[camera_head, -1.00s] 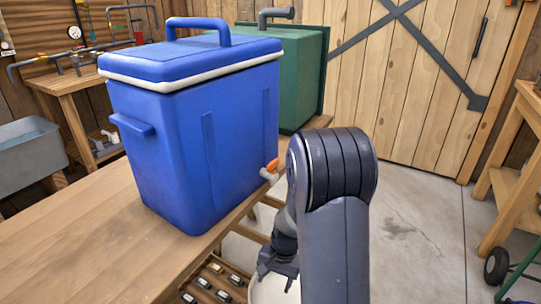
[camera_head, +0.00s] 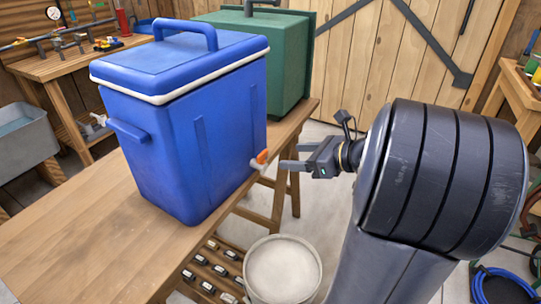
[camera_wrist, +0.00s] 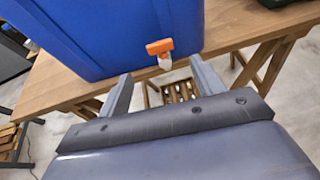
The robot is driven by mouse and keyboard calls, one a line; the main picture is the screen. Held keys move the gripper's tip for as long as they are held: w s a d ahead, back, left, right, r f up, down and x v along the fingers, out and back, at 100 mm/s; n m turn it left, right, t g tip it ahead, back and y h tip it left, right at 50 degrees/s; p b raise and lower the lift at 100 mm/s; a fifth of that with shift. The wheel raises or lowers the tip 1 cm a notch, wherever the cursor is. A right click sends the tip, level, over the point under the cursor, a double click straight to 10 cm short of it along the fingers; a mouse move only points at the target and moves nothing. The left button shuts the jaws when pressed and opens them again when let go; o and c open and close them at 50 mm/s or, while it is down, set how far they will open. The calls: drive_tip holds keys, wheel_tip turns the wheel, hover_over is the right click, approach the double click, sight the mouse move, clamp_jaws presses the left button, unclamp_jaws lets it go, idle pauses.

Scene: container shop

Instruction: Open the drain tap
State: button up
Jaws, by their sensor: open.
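The drain tap has an orange handle (camera_head: 262,156) and a pale spout, and sticks out low on the right side of the blue cooler (camera_head: 185,140). The cooler stands on the wooden bench with its lid on. In the wrist view the orange handle (camera_wrist: 159,47) lies beyond the fingertips, roughly between them, with the white spout below it. My gripper (camera_head: 284,157) is open and empty, to the right of the tap and pointing at it. In the wrist view its two fingers (camera_wrist: 160,78) are spread apart, and neither visibly touches the tap.
A white bucket (camera_head: 283,270) stands low beside the bench, below the tap. A green container (camera_head: 262,55) stands on the bench behind the cooler. The wooden bench (camera_head: 75,235) has bare top at front left. A shelf with several small items (camera_head: 215,265) sits beneath.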

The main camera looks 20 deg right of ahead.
sight(264, 156)
drive_tip(key=b+x, duration=0.1)
drive_tip(key=x, duration=0.7)
drive_tip(key=shift+w+a+f, duration=0.2)
drive_tip(key=c, duration=1)
